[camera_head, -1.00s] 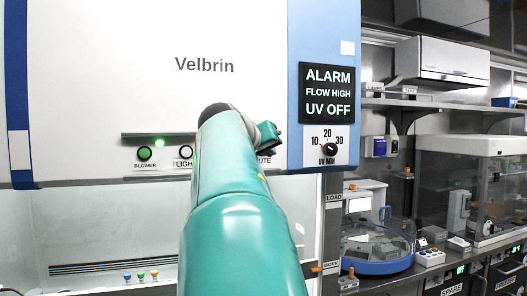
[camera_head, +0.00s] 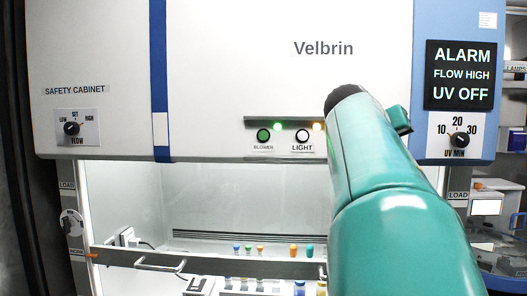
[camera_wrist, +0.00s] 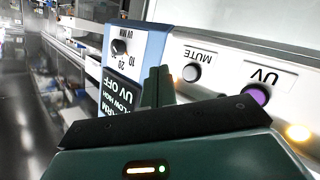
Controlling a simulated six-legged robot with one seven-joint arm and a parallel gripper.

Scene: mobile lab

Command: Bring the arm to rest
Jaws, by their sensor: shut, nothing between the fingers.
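My arm (camera_head: 385,190) rises from the lower right of the head view in front of the safety cabinet (camera_head: 230,60). It covers part of the cabinet's control strip and right side. In the wrist view my gripper (camera_wrist: 157,86) is shut and empty, its green fingers together. Beyond it, upside down, are the MUTE button (camera_wrist: 192,72), the purple UV button (camera_wrist: 257,95) and the UV MIN dial (camera_wrist: 119,47). The fingers appear apart from these controls.
The blower button (camera_head: 263,136) and light button (camera_head: 302,138) sit left of my arm. Below, a front rail (camera_head: 215,265) crosses the cabinet opening, with several small coloured-capped vials (camera_head: 248,250) behind it. A shelf area with equipment (camera_head: 490,210) stands at the right.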

